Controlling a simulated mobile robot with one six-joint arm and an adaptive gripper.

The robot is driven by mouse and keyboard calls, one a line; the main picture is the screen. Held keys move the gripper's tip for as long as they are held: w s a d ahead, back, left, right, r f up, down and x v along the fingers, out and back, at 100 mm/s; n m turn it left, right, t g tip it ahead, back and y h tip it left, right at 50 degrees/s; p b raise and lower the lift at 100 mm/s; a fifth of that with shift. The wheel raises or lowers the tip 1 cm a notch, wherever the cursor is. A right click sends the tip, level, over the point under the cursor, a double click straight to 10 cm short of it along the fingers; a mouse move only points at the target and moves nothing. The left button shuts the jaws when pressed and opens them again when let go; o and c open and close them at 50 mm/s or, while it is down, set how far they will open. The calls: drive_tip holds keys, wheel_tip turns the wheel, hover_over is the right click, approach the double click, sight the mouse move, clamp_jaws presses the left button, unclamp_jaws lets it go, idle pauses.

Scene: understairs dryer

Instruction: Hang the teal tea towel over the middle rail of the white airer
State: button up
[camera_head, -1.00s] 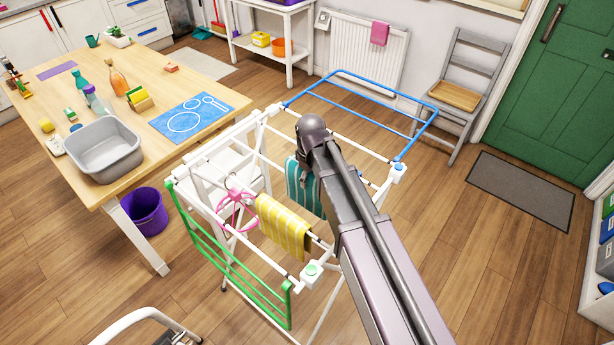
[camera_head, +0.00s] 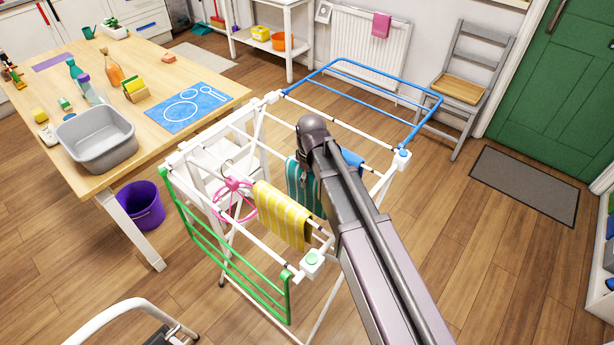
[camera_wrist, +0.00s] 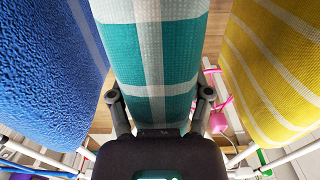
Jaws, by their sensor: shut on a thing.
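The white airer (camera_head: 272,98) stands in the middle of the head view. The teal tea towel, with white stripes, hangs within it (camera_head: 298,186), partly behind my arm. In the wrist view the towel (camera_wrist: 150,55) fills the middle, draped in a rounded fold. My gripper (camera_wrist: 160,104) is shut on it, with a finger at each side of the cloth. My arm hides the gripper in the head view. The middle rail under the towel is hidden, so I cannot tell whether the cloth rests on it.
A yellow striped towel (camera_head: 282,215) hangs on one side of the teal one; it also shows in the wrist view (camera_wrist: 270,70). A blue towel (camera_wrist: 45,70) hangs on the other side. A pink hanger (camera_head: 233,187) hangs beside the yellow towel. The table (camera_head: 225,92) stands left.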

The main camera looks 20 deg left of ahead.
idle(0.3)
drive_tip(key=o, duration=1.3)
